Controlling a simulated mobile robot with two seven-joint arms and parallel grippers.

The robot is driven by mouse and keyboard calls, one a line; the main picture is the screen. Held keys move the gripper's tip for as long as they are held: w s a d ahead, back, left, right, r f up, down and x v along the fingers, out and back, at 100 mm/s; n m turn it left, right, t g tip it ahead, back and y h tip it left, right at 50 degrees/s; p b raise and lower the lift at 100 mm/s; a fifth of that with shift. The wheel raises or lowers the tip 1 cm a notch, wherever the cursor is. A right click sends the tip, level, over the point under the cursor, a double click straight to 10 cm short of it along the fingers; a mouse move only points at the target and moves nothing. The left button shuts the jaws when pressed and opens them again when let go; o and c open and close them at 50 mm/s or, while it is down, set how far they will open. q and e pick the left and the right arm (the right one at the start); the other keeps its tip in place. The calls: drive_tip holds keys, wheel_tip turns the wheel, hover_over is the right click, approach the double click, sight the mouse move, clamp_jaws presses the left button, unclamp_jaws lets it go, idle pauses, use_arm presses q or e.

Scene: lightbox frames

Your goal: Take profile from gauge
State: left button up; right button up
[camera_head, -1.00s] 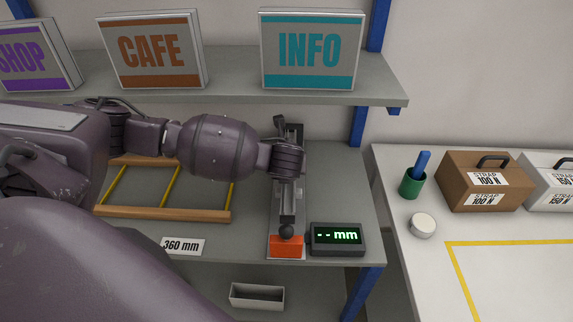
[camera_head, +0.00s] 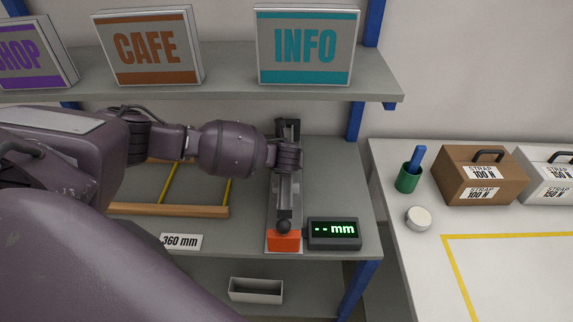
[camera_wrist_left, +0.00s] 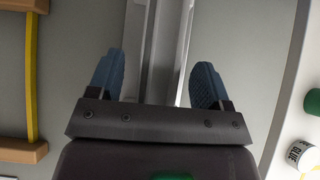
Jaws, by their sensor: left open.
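The gauge is a long, narrow grey rail (camera_head: 285,192) running front to back on the bench, with an orange block (camera_head: 284,240) at its front end. A dark display (camera_head: 334,234) beside the block reads "-- mm". My left gripper (camera_wrist_left: 157,82) is open above the rail, with one blue finger on each side. In the left wrist view, a pale channel-shaped strip (camera_wrist_left: 160,45) runs between the fingers. I cannot tell whether this strip is the profile or part of the gauge. My right gripper is out of view.
A wooden rack (camera_head: 170,210) with yellow rods lies left of the gauge, behind a "360 mm" label (camera_head: 181,241). A shelf (camera_head: 225,80) with signs overhangs the back. A grey bin (camera_head: 256,291) sits below. The right table holds a green cup (camera_head: 408,179) and strap boxes.

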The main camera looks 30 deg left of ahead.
use_arm(q)
drive_tip(key=shift+w+a+f, duration=0.1)
drive_tip(key=shift+w+f, duration=0.1)
drive_tip(key=shift+f, duration=0.05)
clamp_jaws()
idle(0.3)
drive_tip(key=shift+a+r, duration=0.1)
